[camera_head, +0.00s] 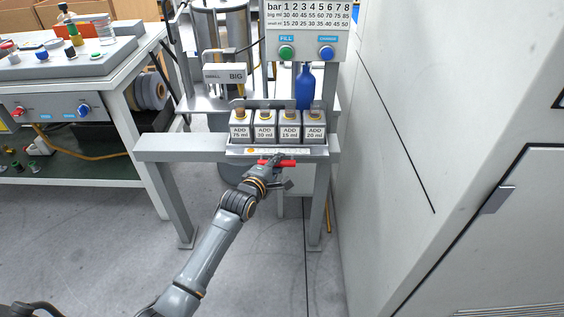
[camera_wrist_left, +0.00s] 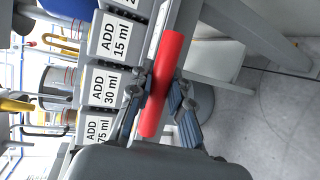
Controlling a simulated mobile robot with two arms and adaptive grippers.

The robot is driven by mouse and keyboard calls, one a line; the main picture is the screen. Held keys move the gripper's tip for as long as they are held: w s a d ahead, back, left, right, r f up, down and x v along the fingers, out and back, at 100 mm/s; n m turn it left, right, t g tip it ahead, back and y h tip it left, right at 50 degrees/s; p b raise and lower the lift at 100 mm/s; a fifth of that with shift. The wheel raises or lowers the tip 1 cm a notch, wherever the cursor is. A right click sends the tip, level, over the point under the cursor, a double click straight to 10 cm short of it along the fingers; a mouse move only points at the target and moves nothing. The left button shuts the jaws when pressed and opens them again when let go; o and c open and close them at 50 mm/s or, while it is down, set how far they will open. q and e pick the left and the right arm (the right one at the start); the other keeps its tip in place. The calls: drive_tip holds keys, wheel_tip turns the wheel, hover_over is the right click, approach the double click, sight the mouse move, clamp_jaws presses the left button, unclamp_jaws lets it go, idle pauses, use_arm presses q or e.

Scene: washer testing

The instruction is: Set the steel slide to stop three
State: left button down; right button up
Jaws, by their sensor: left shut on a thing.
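A red handle (camera_head: 286,163) sits just under the front edge of the steel ledge (camera_head: 236,151), below the row of dispensers. It also shows in the left wrist view (camera_wrist_left: 169,65) as a red bar. My left gripper (camera_head: 270,166) is shut on the red handle, with its fingers (camera_wrist_left: 160,103) on both sides of it in the left wrist view. The ledge carries small orange marks, too small to read. I cannot make out which stop the slide is at. The slide's body behind the handle is mostly hidden. My right gripper is not in view.
Several dispensers stand in a row above, among them ADD 30 ml (camera_head: 265,127) and ADD 15 ml (camera_head: 289,127). A blue bottle (camera_head: 305,88) stands behind them. A grey cabinet (camera_head: 430,120) closes off the right side. The floor (camera_head: 120,230) at left is clear.

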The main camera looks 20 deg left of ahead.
use_arm(q)
drive_tip(key=shift+s+a+r, duration=0.1)
drive_tip(key=shift+s+a, duration=0.15)
drive_tip(key=shift+a, duration=0.8)
drive_tip(key=a, duration=0.2)
drive_tip(key=s+a+p, duration=0.1)
drive_tip(key=a, duration=0.1)
drive_tip(key=a+p, duration=0.1)
drive_tip(key=a, duration=0.1)
drive_tip(key=shift+s, duration=0.4)
drive_tip(key=a, duration=0.1)
drive_tip(key=s+a, duration=0.1)
drive_tip(key=a, duration=0.3)
drive_tip(key=shift+s+a, duration=0.2)
drive_tip(key=shift+s, duration=0.1)
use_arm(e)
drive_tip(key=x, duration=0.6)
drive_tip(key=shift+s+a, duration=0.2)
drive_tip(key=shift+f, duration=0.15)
use_arm(q)
drive_tip(key=c, duration=1.2)
unclamp_jaws()
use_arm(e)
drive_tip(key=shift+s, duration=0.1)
